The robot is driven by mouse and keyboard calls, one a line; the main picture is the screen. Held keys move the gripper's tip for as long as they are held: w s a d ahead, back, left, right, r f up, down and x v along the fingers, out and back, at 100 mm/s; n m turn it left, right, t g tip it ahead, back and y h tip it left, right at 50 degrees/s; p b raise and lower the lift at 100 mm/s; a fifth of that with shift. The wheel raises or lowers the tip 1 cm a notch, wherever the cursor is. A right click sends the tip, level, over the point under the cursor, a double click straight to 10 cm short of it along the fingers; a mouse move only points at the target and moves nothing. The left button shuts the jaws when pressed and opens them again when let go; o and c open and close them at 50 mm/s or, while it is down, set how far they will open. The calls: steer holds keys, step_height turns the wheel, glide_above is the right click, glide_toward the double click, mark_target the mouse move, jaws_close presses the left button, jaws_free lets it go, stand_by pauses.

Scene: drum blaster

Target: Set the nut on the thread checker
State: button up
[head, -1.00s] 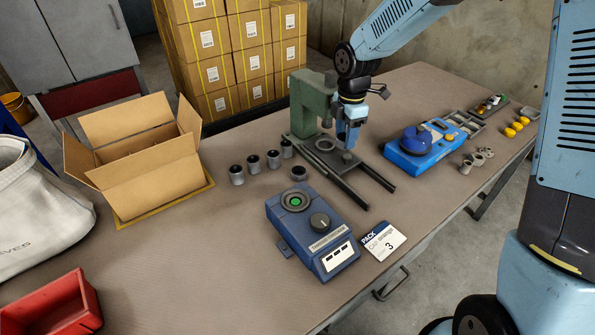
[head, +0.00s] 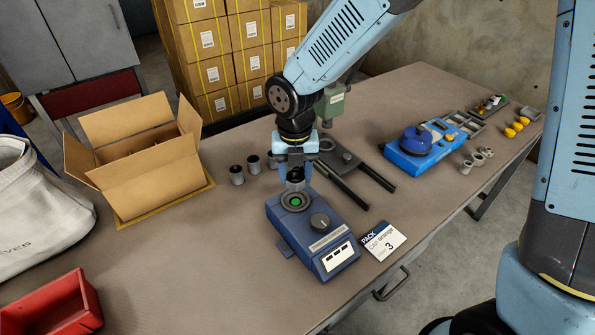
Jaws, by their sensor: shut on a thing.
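The thread checker, as I take it, is the dark blue box (head: 330,262) with a dial and a round seat (head: 296,201) glowing green. My gripper (head: 295,181) is over the back of this seat, pointing down. It is shut on a small dark-topped piece, the nut (head: 295,175), mostly hidden between the fingers. The nut appears just above or behind the seat; I cannot tell whether it touches it.
Grey cylindrical pieces (head: 236,175) stand left of my gripper. A green press (head: 331,103) with dark rails stands behind it. An open carton (head: 150,170) is at left, a bright blue device (head: 425,145) at right. A card (head: 384,241) lies beside the checker.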

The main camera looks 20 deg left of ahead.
steer(key=shift+f, duration=2.8)
steer(key=shift+w, duration=0.15)
steer(key=shift+f, duration=0.55)
steer(key=o, duration=0.9)
steer(key=shift+r, duration=5.5)
